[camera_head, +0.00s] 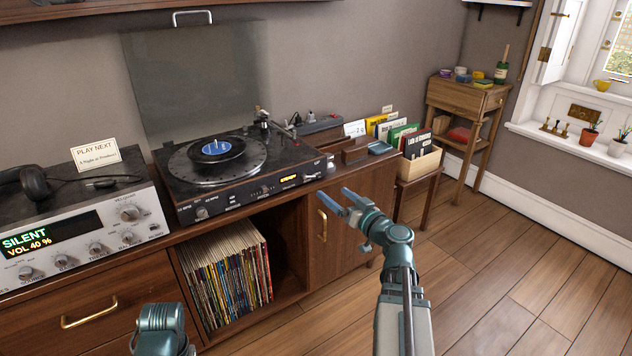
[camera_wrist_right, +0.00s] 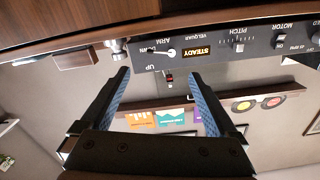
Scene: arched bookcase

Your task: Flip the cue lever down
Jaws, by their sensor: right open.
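The turntable (camera_head: 225,170) stands on the wooden cabinet with its lid raised and a blue-label record (camera_head: 216,148) on the platter. In the right wrist view, which is upside down, the cue lever (camera_wrist_right: 171,53) is a small pale knob on the front panel beside the words ARM, UP and DOWN. It sits next to a lit display (camera_wrist_right: 201,51) reading STEADY. My right gripper (camera_head: 337,195) is open and empty, in front of the panel's right end; the wrist view shows both fingers (camera_wrist_right: 158,78) apart, not touching the lever. My left gripper is not in view.
A silver amplifier (camera_head: 85,222) with headphones stands left of the turntable. A record crate (camera_head: 419,163) stands farther right. The floor in front is clear.

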